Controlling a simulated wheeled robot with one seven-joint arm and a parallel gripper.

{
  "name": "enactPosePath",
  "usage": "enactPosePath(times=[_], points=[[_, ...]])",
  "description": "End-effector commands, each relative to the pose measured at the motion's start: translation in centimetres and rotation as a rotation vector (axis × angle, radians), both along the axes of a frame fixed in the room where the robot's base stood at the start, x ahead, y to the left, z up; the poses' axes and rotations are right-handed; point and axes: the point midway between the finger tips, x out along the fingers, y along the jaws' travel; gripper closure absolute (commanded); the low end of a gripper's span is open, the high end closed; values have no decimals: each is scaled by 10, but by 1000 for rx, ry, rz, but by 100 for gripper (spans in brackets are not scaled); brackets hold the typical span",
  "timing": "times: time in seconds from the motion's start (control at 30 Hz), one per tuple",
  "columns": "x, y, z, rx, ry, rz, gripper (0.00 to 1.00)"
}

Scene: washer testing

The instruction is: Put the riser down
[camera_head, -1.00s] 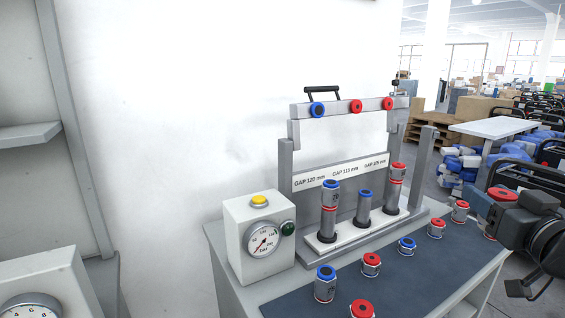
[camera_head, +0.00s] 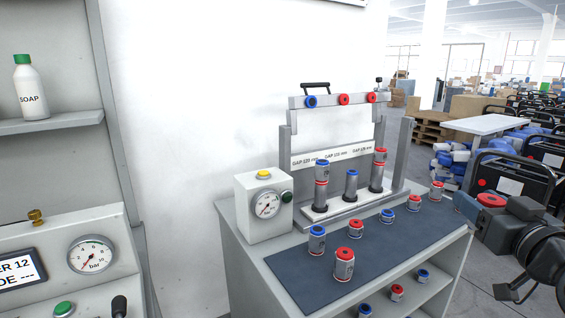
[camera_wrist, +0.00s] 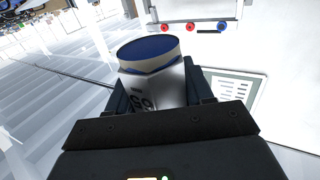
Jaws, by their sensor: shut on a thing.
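My gripper (camera_wrist: 158,88) is shut on a riser (camera_wrist: 150,52), a grey cylinder with a blue top and dark, partly hidden lettering in the wrist view. The riser's lower part is hidden by the gripper. In the head view my arm is at the right edge, right of the bench and clear of it; the held riser cannot be made out there. Several other risers stand upright on the dark mat (camera_head: 362,258), including a blue-topped one (camera_head: 316,240) and a red-topped one (camera_head: 344,263).
The gap fixture (camera_head: 330,158) bears three columns on its base, under labels and coloured knobs. A gauge box (camera_head: 264,207) stands to its left. More risers (camera_head: 396,292) stand on the shelf below. A panel with a gauge (camera_head: 90,255) and a soap bottle (camera_head: 30,88) are at left.

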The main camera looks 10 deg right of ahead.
Motion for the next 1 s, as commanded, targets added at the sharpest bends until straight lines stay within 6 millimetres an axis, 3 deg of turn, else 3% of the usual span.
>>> enactPosePath(times=[0.27,0.47,0.57,0.7,0.9,1.0], points=[[19,23,-42,0,3,17,90],[31,48,-89,2,5,30,90],[35,68,-123,1,8,41,90],[31,105,-187,-1,11,61,90],[6,149,-269,-1,8,91,90],[-9,163,-297,-2,5,104,90]])
